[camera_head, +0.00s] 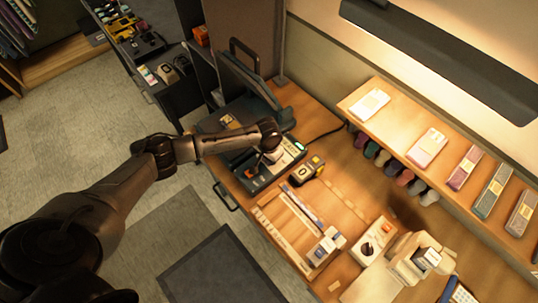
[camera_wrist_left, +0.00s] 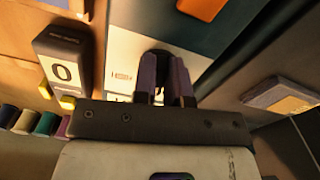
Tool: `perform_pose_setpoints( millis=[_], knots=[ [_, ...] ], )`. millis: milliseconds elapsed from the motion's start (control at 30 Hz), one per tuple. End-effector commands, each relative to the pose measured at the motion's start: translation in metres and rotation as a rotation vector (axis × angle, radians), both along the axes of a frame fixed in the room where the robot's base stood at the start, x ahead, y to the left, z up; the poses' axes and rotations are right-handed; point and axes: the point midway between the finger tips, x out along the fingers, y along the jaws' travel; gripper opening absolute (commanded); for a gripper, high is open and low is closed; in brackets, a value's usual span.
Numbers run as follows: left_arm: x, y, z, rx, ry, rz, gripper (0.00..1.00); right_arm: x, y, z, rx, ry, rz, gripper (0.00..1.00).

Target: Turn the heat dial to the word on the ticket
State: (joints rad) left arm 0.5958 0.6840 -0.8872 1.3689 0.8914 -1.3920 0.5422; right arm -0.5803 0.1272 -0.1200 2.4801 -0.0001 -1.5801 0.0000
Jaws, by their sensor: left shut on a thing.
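In the head view, my left gripper (camera_head: 270,152) is lowered over the light control panel (camera_head: 289,158) of the dark heat press (camera_head: 255,182). In the left wrist view its two fingers (camera_wrist_left: 165,88) point down at the white panel (camera_wrist_left: 124,68). The fingers are shut on the heat dial, which they almost entirely hide; its pointer and setting cannot be read. My right gripper is not in view.
A black and yellow counter (camera_head: 307,171) showing 0 stands beside the press, close to the gripper; it also shows in the wrist view (camera_wrist_left: 62,72). A white box with a black knob (camera_head: 368,249) and a sewing machine (camera_head: 420,256) stand farther right. Wall shelf above.

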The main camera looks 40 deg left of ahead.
Motion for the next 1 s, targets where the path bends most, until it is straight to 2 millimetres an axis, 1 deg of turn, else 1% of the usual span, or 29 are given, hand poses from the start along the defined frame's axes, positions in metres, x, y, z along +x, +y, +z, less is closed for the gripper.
perform_pose_setpoints(
  millis=[33,100,400,933,967,1000],
  knots=[
    [-0.0003,0.0000,0.0021,0.000,0.002,-0.026,0.00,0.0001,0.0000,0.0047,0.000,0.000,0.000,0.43],
    [-0.0002,0.0005,0.0017,0.000,0.002,-0.063,0.00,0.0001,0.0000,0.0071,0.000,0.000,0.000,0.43],
    [0.0002,0.0017,0.0007,0.000,0.000,-0.164,0.00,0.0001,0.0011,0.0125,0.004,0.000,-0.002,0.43],
    [0.0004,0.0019,0.0001,0.000,-0.001,-0.185,0.00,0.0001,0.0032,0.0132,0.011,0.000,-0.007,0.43],
    [0.0004,0.0019,0.0000,0.000,-0.001,-0.185,0.15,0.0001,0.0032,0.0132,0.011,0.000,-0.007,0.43],
    [0.0004,0.0018,0.0001,0.000,-0.001,-0.185,0.18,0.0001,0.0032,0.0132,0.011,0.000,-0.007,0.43]
  ],
)
